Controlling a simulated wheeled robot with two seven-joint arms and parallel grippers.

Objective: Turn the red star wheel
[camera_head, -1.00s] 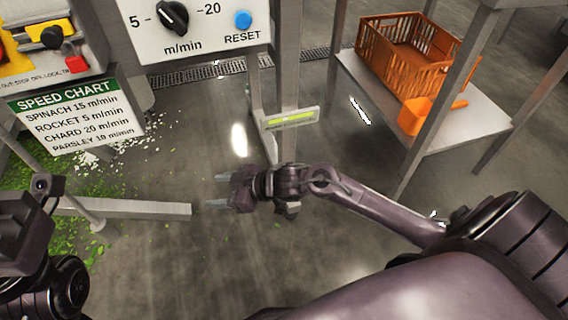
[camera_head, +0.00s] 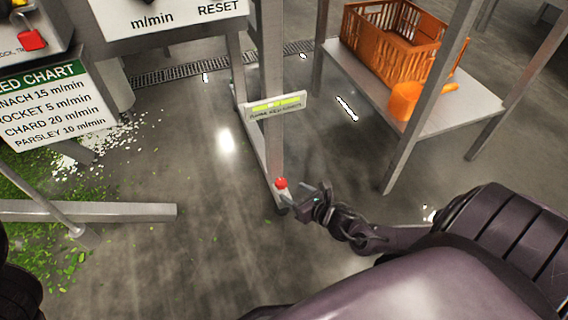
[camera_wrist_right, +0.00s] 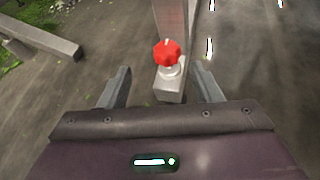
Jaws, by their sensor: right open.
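The red star wheel (camera_head: 281,183) sits low on a metal foot at the base of a grey post in the head view. It also shows in the right wrist view (camera_wrist_right: 167,53), on a pale round stem above the end of the metal foot. My right gripper (camera_head: 306,192) is open just to the right of the wheel in the head view. In the right wrist view the two fingers (camera_wrist_right: 160,80) stand apart, with the wheel ahead of and between their tips. No contact shows. My left gripper is out of view.
A label plate with a green-yellow level strip (camera_head: 276,107) is on the post above the wheel. A metal beam (camera_head: 120,212) lies to the left. A metal shelf (camera_head: 465,105) with an orange crate (camera_head: 385,45) and orange scoop (camera_head: 405,98) stands to the right. Leaf scraps litter the floor at left.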

